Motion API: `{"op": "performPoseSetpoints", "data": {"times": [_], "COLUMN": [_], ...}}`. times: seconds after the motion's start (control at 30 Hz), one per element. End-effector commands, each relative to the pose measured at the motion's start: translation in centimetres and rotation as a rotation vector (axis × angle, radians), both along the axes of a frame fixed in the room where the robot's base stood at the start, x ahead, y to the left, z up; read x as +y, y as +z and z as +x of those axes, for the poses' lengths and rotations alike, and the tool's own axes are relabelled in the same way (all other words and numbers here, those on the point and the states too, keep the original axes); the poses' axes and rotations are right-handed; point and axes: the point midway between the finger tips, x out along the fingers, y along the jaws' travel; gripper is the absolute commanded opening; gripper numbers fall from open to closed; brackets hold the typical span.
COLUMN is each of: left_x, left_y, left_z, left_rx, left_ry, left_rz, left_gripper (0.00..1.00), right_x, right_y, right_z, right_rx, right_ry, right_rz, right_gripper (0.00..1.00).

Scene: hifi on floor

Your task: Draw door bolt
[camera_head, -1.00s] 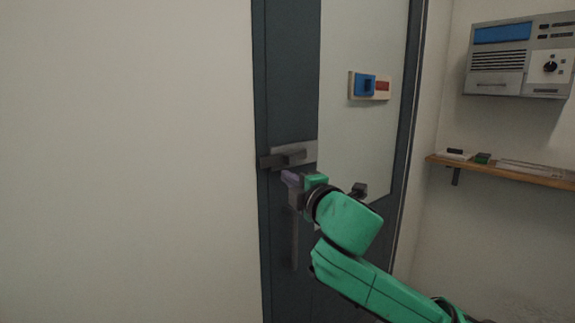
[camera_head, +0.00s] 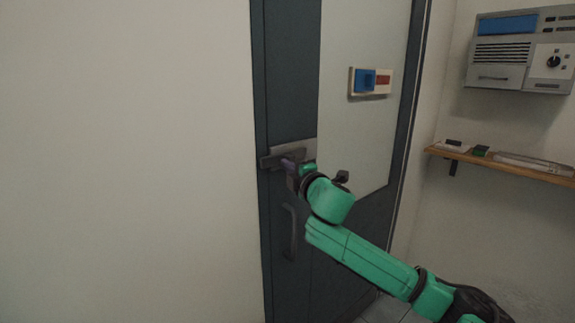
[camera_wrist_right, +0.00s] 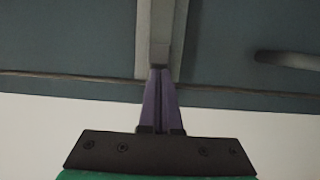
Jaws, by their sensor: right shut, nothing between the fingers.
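My left gripper is not in view.
A door handle (camera_head: 291,232) is below the bolt. At right are a wall unit (camera_head: 518,52) and a wooden shelf (camera_head: 510,168) with small items. A bare wall (camera_head: 120,160) fills the left.

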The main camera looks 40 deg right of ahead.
Motion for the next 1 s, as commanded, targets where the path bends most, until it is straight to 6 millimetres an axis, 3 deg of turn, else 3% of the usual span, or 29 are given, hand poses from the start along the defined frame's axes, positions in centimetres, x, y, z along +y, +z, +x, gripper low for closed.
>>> {"op": "performPoseSetpoints", "data": {"times": [0.2, 0.53, 1.0], "left_x": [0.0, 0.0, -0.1], "left_y": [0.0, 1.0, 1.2], "left_z": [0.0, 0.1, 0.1], "left_rx": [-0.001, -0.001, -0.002], "left_ry": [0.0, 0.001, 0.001], "left_rz": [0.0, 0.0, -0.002], "left_gripper": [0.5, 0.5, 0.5], "right_x": [-0.3, -5.0, -5.1], "right_y": [0.0, 0.1, 0.1], "right_z": [0.0, -0.1, 0.0], "right_rx": [0.001, 0.001, 0.0], "right_ry": [-0.001, 0.001, 0.001], "right_rz": [0.0, 0.0, 0.001], "right_gripper": [0.0, 0.0, 0.0]}}
